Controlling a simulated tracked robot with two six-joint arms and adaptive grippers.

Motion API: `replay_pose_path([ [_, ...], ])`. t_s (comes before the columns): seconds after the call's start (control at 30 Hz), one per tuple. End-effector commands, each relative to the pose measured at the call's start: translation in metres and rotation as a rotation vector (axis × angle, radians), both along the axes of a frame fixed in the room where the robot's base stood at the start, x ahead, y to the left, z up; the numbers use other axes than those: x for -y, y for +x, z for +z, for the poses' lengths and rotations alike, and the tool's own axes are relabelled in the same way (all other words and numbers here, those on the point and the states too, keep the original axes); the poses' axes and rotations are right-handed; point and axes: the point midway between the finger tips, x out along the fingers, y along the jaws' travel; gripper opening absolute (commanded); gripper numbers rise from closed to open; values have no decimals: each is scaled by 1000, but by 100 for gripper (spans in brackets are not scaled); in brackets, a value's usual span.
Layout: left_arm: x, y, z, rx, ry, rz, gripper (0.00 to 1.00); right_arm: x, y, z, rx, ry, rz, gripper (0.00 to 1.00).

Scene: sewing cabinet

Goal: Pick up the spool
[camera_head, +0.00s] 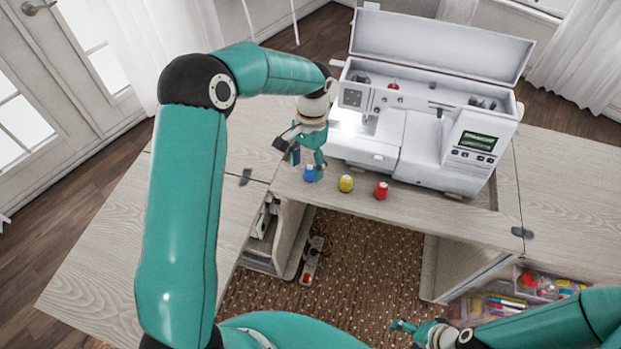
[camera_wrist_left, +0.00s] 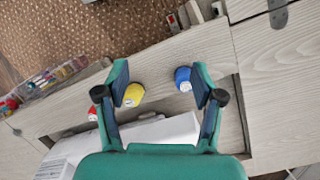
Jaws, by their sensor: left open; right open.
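Three small spools stand in a row on the cabinet top (camera_head: 440,215) in front of the sewing machine: a blue spool (camera_head: 309,174), a yellow spool (camera_head: 346,183) and a red spool (camera_head: 381,190). My left gripper (camera_head: 308,164) is open, directly above the blue spool and partly covering it. In the left wrist view, the blue spool (camera_wrist_left: 183,79) shows between the open fingers, close to the right one. The yellow spool (camera_wrist_left: 133,94) shows beside the left finger; the red spool (camera_wrist_left: 92,114) lies outside it. My right gripper (camera_head: 416,329) is open and empty, low at the front.
The white sewing machine (camera_head: 415,145), lid raised, stands right behind the spools. A clear drawer (camera_head: 510,300) with coloured items is at the lower right. The left table leaf (camera_head: 150,240) is bare. A power strip (camera_head: 312,260) is below the top.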

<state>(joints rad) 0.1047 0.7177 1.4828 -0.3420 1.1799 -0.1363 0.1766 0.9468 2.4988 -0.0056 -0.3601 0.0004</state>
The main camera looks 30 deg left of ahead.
Motion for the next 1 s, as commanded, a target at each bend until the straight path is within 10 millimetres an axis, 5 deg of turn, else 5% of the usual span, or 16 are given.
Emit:
replay_pose_path([
  [0.13,-26,51,52,188,56,36,68,0,0,-27,0,0,0,67],
  [0.27,-23,58,63,238,56,35,68,0,0,-36,0,0,0,67],
  [0.47,-22,57,41,233,54,34,68,0,0,-32,0,0,0,67],
  [0.8,-22,57,-29,233,53,34,68,0,0,-24,0,0,0,67],
  [1.0,-22,57,-49,236,54,35,68,0,0,-23,0,0,0,67],
])
